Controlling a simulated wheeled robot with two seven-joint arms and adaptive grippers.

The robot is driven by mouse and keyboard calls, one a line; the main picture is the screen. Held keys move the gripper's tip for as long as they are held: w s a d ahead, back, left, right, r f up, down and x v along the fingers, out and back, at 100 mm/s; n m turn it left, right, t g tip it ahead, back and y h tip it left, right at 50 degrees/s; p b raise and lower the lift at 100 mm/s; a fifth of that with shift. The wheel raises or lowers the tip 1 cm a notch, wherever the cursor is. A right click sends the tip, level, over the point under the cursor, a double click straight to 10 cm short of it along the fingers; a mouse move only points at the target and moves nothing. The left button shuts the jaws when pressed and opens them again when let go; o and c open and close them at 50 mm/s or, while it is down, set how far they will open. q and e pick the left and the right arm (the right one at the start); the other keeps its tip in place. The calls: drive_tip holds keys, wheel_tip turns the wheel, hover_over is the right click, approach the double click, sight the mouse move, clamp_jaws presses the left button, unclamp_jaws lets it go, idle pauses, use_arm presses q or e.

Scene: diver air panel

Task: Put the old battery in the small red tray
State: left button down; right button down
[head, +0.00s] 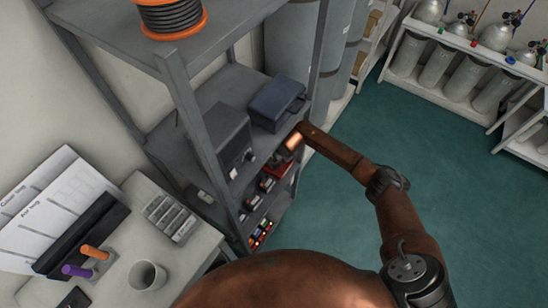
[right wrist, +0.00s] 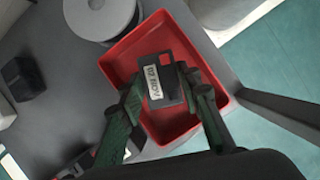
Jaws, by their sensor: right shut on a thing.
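In the right wrist view, the small red tray (right wrist: 117,66) lies open on a grey shelf. My right gripper (right wrist: 163,101) is over the tray, with one finger on each side of a dark block, and is shut on it. This block, the old battery (right wrist: 172,72), has a pale label with dark lettering and a small red patch at one corner. It sits within the tray's outline; I cannot tell whether it touches the tray floor. In the head view my right arm reaches to the shelf rack and hides the gripper and battery. My left gripper is not in view.
In the right wrist view, a grey round spool (right wrist: 100,15) stands beside the tray and a black block (right wrist: 22,78) lies to the left. In the head view, a blue case (head: 276,104) and a dark grey box (head: 228,140) sit on the rack (head: 185,90). Open floor lies right.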

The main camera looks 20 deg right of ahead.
drive_tip(key=shift+d, duration=0.1)
drive_tip(key=c, duration=1.8)
unclamp_jaws()
drive_tip(key=shift+s, duration=0.15)
drive_tip(key=o, duration=0.4)
drive_tip(key=shift+f, duration=0.1)
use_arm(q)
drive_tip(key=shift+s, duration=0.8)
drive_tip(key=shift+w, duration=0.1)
use_arm(e)
drive_tip(key=shift+r, duration=0.4)
drive_tip(key=p+v, duration=0.2)
drive_tip(key=v, duration=0.3)
drive_tip(key=shift+r, duration=0.1)
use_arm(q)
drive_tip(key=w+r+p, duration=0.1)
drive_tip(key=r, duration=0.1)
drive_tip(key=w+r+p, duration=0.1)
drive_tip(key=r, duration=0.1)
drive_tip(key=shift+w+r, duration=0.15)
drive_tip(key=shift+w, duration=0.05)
use_arm(e)
drive_tip(key=s+d, duration=0.3)
drive_tip(key=s, duration=0.8)
drive_tip(key=shift+s+f, duration=0.3)
drive_tip(key=shift+f, duration=0.05)
drive_tip(key=shift+d, duration=0.1)
